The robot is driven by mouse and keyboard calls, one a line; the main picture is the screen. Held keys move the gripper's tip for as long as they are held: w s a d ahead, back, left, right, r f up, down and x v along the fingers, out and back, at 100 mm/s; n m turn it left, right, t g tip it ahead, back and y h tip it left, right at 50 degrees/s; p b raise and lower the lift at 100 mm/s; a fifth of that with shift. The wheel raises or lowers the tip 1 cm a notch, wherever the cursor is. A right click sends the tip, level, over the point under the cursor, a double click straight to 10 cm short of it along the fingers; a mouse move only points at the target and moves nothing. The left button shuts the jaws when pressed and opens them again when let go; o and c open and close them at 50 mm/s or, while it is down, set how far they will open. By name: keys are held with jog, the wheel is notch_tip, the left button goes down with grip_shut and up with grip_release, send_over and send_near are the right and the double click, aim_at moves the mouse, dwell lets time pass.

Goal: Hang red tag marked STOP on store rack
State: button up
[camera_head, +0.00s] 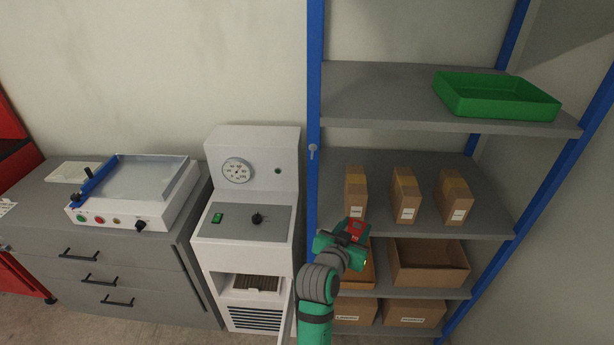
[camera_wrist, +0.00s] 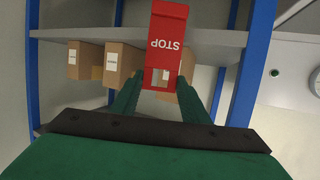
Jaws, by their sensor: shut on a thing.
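The red STOP tag (camera_wrist: 166,35) is between the fingers of my gripper (camera_wrist: 159,92) in the wrist view, its lettering upside down there. A cut-out near the finger end of the tag shows a carton behind it. In the head view the red tag (camera_head: 356,229) is small, at the tip of my green gripper (camera_head: 345,243), in front of the store rack's middle shelf. The store rack (camera_head: 314,100) has blue posts and grey shelves. A small light peg (camera_head: 313,150) is on its left front post, up and left of my gripper. My gripper is shut on the tag.
Several cartons (camera_head: 405,196) stand on the middle shelf, with open boxes (camera_head: 428,263) below. A green tray (camera_head: 495,97) is on the upper shelf. A white machine with a dial (camera_head: 238,170) stands close left of the rack. A grey drawer cabinet (camera_head: 95,270) is farther left.

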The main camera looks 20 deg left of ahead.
jog(key=s+a+r+n+y, duration=0.1)
jog(key=s+a+r, duration=0.25)
jog(key=r, duration=0.45)
jog(key=s+a+r, duration=0.3)
jog(key=s+r, duration=0.1)
jog(key=r, duration=0.4)
jog(key=s+a+r+n+y, duration=0.1)
jog(key=s+a+r, duration=0.3)
jog(key=r, duration=0.4)
jog(key=shift+w+a+f, duration=0.25)
jog(key=shift+w+a, duration=0.1)
jog(key=shift+w, duration=1.1)
jog(key=shift+w+a+f, duration=0.2)
jog(key=shift+w+a, duration=0.1)
jog(key=shift+w, duration=1.15)
jog(key=shift+w+a+f, duration=0.25)
jog(key=shift+w+a, duration=0.1)
jog(key=shift+w, duration=1.1)
jog(key=o, duration=1.4)
